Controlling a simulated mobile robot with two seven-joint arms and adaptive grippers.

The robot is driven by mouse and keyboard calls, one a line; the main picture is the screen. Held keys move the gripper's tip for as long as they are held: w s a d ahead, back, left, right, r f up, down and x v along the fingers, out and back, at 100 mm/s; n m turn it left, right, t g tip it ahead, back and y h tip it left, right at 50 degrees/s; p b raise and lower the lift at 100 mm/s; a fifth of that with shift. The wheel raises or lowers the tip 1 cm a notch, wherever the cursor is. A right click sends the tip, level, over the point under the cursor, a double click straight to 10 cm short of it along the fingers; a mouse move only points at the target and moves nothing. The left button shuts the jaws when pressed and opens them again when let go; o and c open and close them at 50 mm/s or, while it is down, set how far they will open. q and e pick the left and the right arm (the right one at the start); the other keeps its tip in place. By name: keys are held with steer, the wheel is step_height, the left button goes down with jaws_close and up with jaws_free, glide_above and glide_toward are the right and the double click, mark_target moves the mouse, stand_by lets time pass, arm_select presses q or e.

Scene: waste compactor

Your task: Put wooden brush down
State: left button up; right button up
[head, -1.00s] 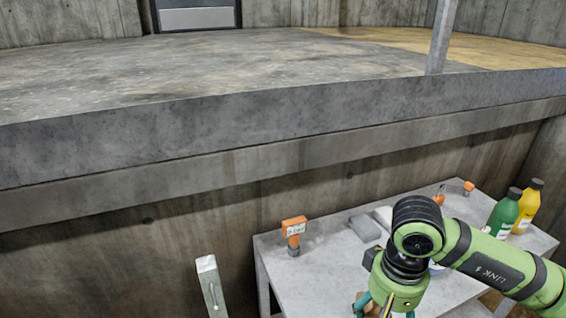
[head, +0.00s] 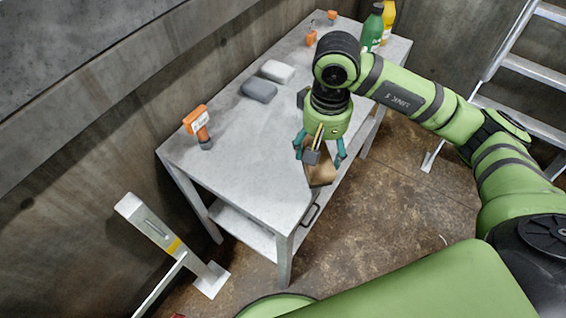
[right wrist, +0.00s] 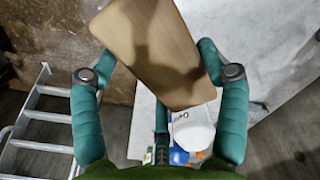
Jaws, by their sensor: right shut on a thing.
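The wooden brush is a flat, light-brown wooden block. It shows in the head view (head: 322,173) and large in the right wrist view (right wrist: 150,45). My right gripper (head: 319,152) has teal fingers shut on the brush and points downward. In the right wrist view the fingers (right wrist: 158,65) lie at both sides of the block. The brush is tilted and appears over the front edge of the grey table (head: 235,155); its height above the table is hard to tell. My left gripper is not in view.
An orange-and-grey tool (head: 198,127) stands at the table's near left end. A grey block (head: 259,90) and a white block (head: 277,71) lie behind. Green (head: 373,28) and yellow (head: 388,20) bottles stand at the far end. The near tabletop is clear. A ladder (head: 520,70) stands right.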

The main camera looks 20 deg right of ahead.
steer(key=w+a+f, duration=0.1)
steer(key=a, duration=0.1)
steer(key=w+a+f+p, duration=0.1)
steer(key=a, duration=0.1)
steer(key=w+a+f, duration=0.1)
steer(key=a+f, duration=0.1)
steer(key=shift+w+p, duration=0.2)
steer(key=shift+p, duration=0.1)
steer(key=shift+w+a+f, duration=0.15)
steer(key=shift+a, duration=0.05)
step_height(320, 180, down, 4)
steer(key=shift+r+p, duration=0.1)
steer(key=shift+p, duration=0.6)
steer(key=shift+f, duration=0.2)
steer(key=shift+f+b, duration=0.2)
steer(key=shift+b, duration=0.1)
steer(key=o, duration=1.2)
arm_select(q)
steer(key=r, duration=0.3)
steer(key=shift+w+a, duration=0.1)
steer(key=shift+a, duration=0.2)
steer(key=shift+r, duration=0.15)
arm_select(e)
steer(key=shift+r, duration=0.15)
